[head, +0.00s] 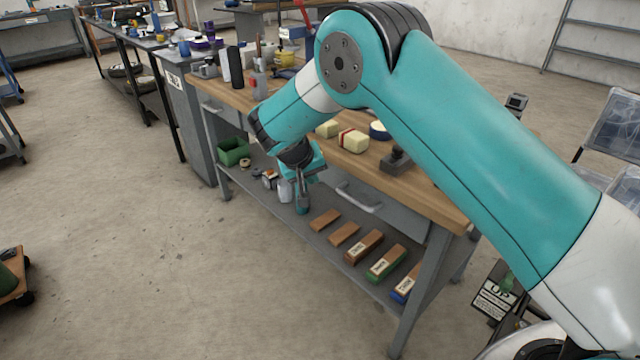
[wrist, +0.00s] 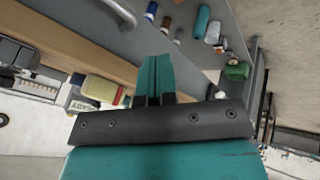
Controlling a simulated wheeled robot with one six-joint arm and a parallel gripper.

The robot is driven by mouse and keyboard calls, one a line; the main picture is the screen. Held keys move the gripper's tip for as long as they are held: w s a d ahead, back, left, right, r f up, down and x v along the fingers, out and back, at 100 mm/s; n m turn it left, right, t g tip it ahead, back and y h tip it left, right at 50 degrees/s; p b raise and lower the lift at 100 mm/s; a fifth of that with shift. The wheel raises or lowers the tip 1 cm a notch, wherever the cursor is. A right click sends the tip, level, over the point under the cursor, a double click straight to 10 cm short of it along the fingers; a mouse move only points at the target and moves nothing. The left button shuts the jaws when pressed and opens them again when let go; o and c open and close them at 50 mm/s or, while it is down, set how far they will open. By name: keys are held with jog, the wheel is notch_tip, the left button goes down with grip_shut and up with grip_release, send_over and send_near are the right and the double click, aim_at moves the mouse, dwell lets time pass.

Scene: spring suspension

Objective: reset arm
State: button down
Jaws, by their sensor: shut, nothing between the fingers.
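My gripper (head: 302,203) is at the end of my teal arm, in front of the workbench (head: 455,212), pointing down near the edge of its lower shelf. In the wrist view the gripper's fingers (wrist: 154,78) are teal, pressed together and empty. My arm hides part of the bench top and whatever lies behind it.
The lower shelf holds several wooden and coloured blocks (head: 362,246) and a green bin (head: 233,151). Yellowish blocks (head: 353,140) lie on the bench top. A sign (head: 493,299) stands by the bench's right end. Open floor (head: 150,260) lies to the left.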

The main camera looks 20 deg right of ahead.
jog(key=s+a+r+n+y+p, duration=0.1)
jog(key=s+r+y+p, duration=0.1)
jog(key=s+r, duration=0.35)
jog(key=s+r+n+y+p, duration=0.1)
jog(key=s+r+p, duration=0.15)
jog(key=r, duration=0.65)
jog(key=s+r+n+g+y+p, duration=0.1)
jog(key=s+r, duration=0.4)
jog(key=s, duration=0.5)
jog(key=s+r+n+g+y+p, duration=0.1)
jog(key=s+r, duration=0.4)
jog(key=s, duration=0.6)
jog(key=s+r+n+g+y+p, duration=0.2)
jog(key=s+r+n+y+p, duration=0.1)
jog(key=s, duration=0.7)
notch_tip(320, 180, up, 2)
jog(key=shift+s+a+r+n+y, duration=0.15)
jog(key=shift+a+n+y, duration=0.15)
jog(key=shift+y, duration=0.2)
